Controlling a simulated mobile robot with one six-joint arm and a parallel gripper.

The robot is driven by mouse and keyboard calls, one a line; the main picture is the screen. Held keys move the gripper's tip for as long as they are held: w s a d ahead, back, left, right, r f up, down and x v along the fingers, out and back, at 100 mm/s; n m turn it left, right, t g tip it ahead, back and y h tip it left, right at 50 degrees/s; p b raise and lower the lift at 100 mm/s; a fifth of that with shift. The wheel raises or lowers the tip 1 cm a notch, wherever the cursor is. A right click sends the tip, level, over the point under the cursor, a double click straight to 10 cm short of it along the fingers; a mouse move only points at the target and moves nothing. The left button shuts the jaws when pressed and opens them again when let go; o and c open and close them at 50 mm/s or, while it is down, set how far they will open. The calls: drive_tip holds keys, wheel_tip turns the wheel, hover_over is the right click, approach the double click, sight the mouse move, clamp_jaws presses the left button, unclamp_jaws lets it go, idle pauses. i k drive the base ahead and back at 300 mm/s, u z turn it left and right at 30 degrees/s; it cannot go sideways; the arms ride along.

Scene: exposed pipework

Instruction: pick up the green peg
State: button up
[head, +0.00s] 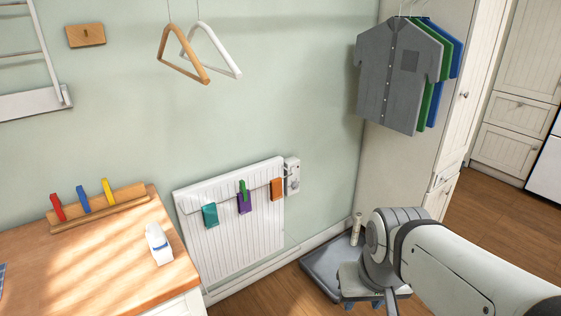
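The green peg (243,190) is a small upright piece at the top edge of the white radiator (213,240). It sits over a purple cloth (244,204) that hangs there, and seems clipped on it. My gripper (376,303) is at the bottom, right of the radiator and well apart from the peg. It points down, partly cut off by the frame edge and hidden by my own arm, so its opening does not show clearly.
A teal cloth (210,215) and an orange cloth (277,188) hang beside the purple one. A valve box (292,176) is at the radiator's right. A wooden rack (98,209) holds red, blue and yellow pegs on the counter (70,270). A grey tray (318,272) lies on the floor.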

sight(243, 188)
drive_tip(key=z, duration=0.15)
drive_tip(key=i, duration=1.45)
drive_tip(key=u, duration=0.7)
drive_tip(key=i, duration=0.7)
drive_tip(key=u, duration=0.5)
drive_tip(key=k, duration=0.95)
drive_tip(key=u, duration=0.15)
drive_tip(key=i, duration=0.95)
drive_tip(key=z, duration=0.05)
